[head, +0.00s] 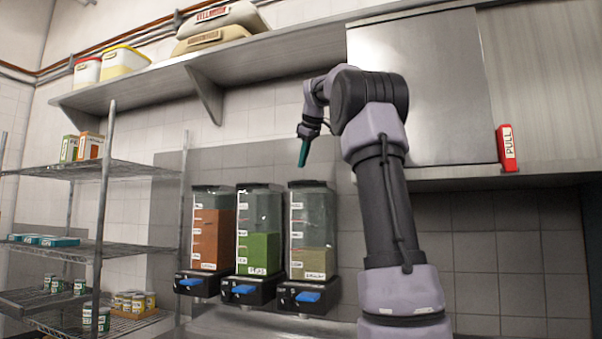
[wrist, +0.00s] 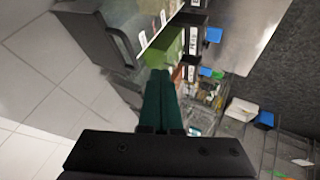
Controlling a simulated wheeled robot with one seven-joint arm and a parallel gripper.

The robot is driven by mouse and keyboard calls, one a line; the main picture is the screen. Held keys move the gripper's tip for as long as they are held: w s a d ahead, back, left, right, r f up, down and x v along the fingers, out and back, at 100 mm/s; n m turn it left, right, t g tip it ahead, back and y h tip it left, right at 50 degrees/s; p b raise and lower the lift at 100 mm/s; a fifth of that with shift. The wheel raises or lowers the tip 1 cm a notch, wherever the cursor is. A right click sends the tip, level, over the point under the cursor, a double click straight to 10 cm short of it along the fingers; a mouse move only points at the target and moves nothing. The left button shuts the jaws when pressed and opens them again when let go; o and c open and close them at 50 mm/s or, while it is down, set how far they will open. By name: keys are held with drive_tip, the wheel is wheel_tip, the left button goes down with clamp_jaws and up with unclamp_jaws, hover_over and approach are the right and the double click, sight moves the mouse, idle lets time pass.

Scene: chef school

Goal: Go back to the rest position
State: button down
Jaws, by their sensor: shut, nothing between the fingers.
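My gripper (head: 304,152) hangs in the air in the head view, above the right dispenser and apart from it, fingers pointing down. Its green fingers (wrist: 161,100) lie together in the wrist view with nothing between them. My arm stands raised at the right of the dispensers. Three clear dispensers stand side by side: one with orange-brown contents (head: 210,235), one with green contents (head: 259,240) and one with pale tan contents (head: 312,245). Each has a black base with a blue lever.
A wire rack (head: 120,170) with boxes and cans stands at the left. A wall shelf (head: 270,60) above carries sacks and tubs. A grey cabinet (head: 430,80) and a red PULL box (head: 507,148) are at the right. The tiled wall at lower right is clear.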

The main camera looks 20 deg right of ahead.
drive_tip(key=v, duration=0.3)
drive_tip(key=shift+s, duration=0.1)
drive_tip(key=s+a+f+m+y, duration=0.1)
drive_tip(key=s+a+f+m, duration=0.2)
drive_tip(key=s+f, duration=0.7)
drive_tip(key=s+a+f+m+y, duration=0.1)
drive_tip(key=s+a+f+m, duration=0.3)
drive_tip(key=s+a+f, duration=0.4)
drive_tip(key=s+a+f+m, duration=0.4)
drive_tip(key=s+a+f, duration=0.1)
drive_tip(key=s+f, duration=0.7)
drive_tip(key=shift+a+f+g+y, duration=0.25)
drive_tip(key=shift+f+g+y, duration=0.15)
drive_tip(key=shift+f, duration=0.3)
drive_tip(key=shift+s, duration=0.2)
